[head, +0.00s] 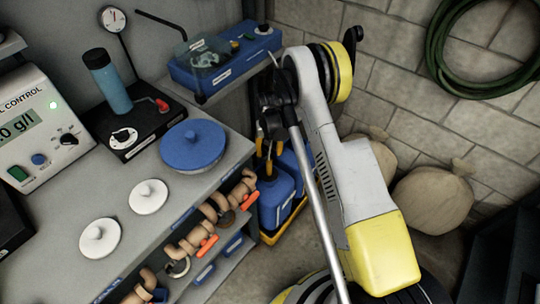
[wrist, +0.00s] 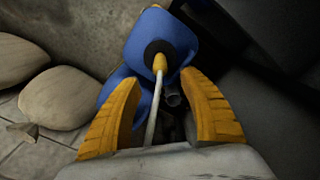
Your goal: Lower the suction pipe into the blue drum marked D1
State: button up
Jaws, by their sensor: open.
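A blue drum (head: 276,200) stands beyond the bench's right end in the head view, with a second blue drum partly hidden beside it. In the wrist view the nearer-centred blue drum (wrist: 172,42) has a round black opening. A thin pale pipe (wrist: 153,118) with a yellow-orange end meets this opening; how deep it sits is hidden. No D1 mark is readable. My gripper (wrist: 163,98) is open above the drums, its orange fingers apart on either side of the pipe, with gaps showing. In the head view my gripper (head: 269,148) is small and partly hidden by my arm.
A yellow tray (head: 270,238) is under the drums. The grey bench (head: 165,205) on the left carries a blue lid (head: 192,145), white lids and instruments. Pale sacks (head: 433,197) lie by the block wall. A green hose (head: 480,60) hangs there.

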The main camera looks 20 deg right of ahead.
aim_at(269, 167)
notch_tip(269, 167, down, 11)
jog(key=b, duration=0.4)
jog(key=shift+r, duration=0.15)
grip_shut()
jog(key=c, duration=0.9)
grip_release()
grip_shut()
notch_tip(269, 167, up, 32)
jog(key=p, duration=1.3)
jog(key=shift+p, duration=0.3)
